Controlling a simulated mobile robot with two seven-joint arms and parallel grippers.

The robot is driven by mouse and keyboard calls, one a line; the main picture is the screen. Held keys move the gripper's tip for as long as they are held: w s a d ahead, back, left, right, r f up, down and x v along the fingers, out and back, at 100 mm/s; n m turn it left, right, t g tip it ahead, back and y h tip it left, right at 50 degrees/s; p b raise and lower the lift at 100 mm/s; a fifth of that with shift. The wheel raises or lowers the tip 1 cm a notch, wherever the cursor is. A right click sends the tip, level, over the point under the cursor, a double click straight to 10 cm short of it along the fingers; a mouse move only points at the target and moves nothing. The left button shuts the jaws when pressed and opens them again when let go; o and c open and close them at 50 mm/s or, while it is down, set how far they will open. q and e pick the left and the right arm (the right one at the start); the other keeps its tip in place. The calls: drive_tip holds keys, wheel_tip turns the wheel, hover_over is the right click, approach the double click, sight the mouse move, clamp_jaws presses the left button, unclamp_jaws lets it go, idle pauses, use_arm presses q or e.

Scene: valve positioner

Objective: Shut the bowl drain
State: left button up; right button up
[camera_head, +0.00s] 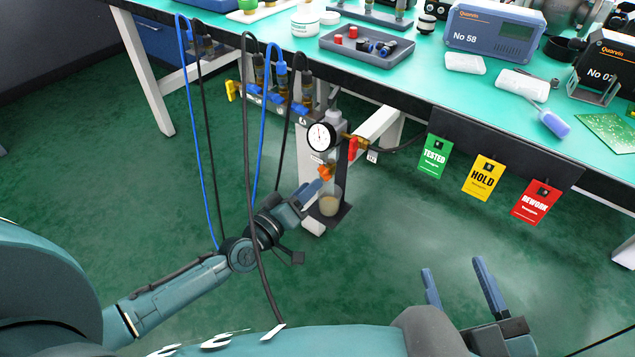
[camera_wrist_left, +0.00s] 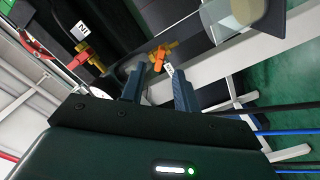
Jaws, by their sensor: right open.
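The bowl drain is a small valve with an orange handle (camera_head: 326,172) under the clear filter bowl, below the round pressure gauge (camera_head: 322,137). In the left wrist view the orange handle (camera_wrist_left: 158,62) and its brass body show at the fingertips. My left gripper (camera_head: 318,188) is open beside the drain; its two blue-grey fingers (camera_wrist_left: 159,76) stand apart with the handle seen between or just beyond their tips. I cannot tell whether they touch it. My right gripper (camera_head: 453,267) is open and empty over the floor at lower right.
A cup with cloudy liquid (camera_head: 329,204) stands below the drain. A red lever (camera_head: 352,148) sits right of the gauge. Blue and black hoses (camera_head: 262,130) hang left of the unit, near my left arm. The teal bench (camera_head: 420,80) is above, with hanging tags (camera_head: 484,177).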

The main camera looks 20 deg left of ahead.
sight(322, 176)
use_arm(q)
drive_tip(key=shift+x, duration=2)
drive_tip(key=shift+c, duration=0.3)
clamp_jaws()
